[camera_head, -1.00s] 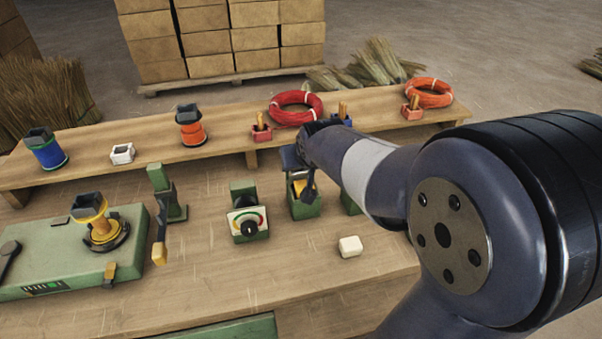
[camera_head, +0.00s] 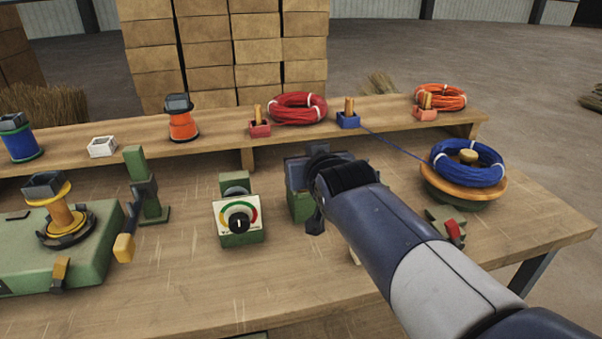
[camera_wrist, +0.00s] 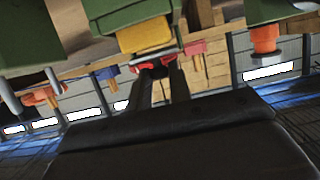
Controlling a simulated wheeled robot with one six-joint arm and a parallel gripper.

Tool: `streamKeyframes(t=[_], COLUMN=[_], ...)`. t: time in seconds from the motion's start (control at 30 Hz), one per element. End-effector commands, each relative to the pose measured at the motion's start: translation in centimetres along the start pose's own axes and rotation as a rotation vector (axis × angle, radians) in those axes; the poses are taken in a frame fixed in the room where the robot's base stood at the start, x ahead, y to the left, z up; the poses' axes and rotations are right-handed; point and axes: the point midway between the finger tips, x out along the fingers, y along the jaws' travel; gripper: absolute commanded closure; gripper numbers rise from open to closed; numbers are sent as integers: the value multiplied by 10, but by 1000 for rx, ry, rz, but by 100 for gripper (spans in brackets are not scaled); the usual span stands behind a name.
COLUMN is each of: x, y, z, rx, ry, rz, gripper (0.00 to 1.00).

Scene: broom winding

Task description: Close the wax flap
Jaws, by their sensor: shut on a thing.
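The wax holder (camera_head: 301,208) is a green box near the middle of the bench, partly hidden behind my arm. Its dark grey wax flap (camera_head: 297,172) shows at the top, beside my wrist. In the wrist view, which is upside down, yellow wax (camera_wrist: 145,35) shows in the green box, with a pale strip (camera_wrist: 155,51) along its edge. My gripper (camera_wrist: 162,70) has its fingers close together at that edge, shut on the flap as far as I can tell. The exact contact is hidden in the head view by my wrist.
A dial box (camera_head: 239,218) stands just left of the wax holder. A green post with a yellow-ended lever (camera_head: 124,247) stands farther left. A blue coil on a turntable (camera_head: 468,177) is at the right, its blue strand running to a blue holder (camera_head: 348,119) on the shelf behind.

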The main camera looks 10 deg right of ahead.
Motion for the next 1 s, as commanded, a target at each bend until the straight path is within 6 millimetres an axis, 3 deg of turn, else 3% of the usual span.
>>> streamKeyframes(t=[0.03, 0.87, 0.9, 1.0], x=[1, -1, -1, -1], y=[0, 0, 0, 0], z=[6, 4, 4, 5], rx=[0, 0, 0, 0], ry=[18, 89, 89, 89], rz=[0, 0, 0, 0], gripper=[100, 100, 80, 72])
